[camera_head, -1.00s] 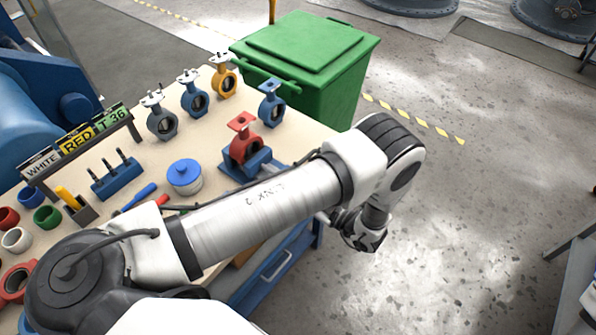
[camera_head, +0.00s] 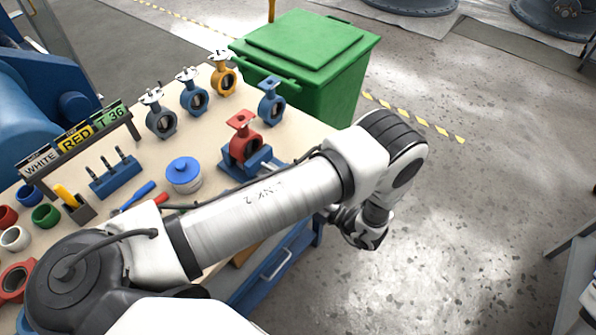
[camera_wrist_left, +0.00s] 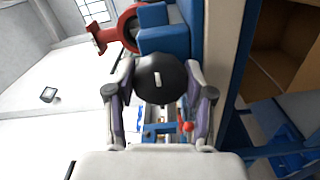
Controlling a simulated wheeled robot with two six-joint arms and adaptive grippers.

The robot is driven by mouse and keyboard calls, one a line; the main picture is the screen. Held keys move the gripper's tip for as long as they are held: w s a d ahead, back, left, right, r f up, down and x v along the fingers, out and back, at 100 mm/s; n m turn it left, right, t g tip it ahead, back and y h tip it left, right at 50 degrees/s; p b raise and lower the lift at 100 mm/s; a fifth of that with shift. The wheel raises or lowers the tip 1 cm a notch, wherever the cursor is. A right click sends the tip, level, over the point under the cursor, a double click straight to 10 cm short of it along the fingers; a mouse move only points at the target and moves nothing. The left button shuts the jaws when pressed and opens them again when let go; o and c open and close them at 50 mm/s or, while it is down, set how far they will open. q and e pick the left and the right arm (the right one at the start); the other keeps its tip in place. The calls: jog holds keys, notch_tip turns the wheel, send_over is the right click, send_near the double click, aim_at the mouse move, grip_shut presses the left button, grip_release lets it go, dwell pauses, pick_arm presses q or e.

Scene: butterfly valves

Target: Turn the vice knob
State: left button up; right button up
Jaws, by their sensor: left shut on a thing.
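A round black vice knob (camera_wrist_left: 172,92) with a short white mark on its face shows in the left wrist view. My left gripper (camera_wrist_left: 160,74) is shut on it, one finger on each side. The blue vice (camera_wrist_left: 166,32) is just behind the knob, holding a red butterfly valve (camera_wrist_left: 128,28). In the head view the vice (camera_head: 262,158) stands at the bench's front edge with the red valve (camera_head: 244,146) upright in it. My right gripper is not in view.
A green bin (camera_head: 305,65) stands beyond the bench. The floor (camera_head: 480,215) to the right is clear.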

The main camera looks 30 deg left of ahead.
pick_arm(q)
jog(key=n, duration=0.4)
jog(key=shift+w+r+n, duration=0.1)
jog(key=shift+n, duration=0.3)
jog(key=n, duration=0.3)
jog(key=shift+n, duration=0.3)
jog(key=n, duration=0.3)
jog(key=shift+a+r+n, duration=0.1)
jog(key=shift+n, duration=2)
jog(key=o, duration=1.2)
jog(key=shift+c, duration=0.2)
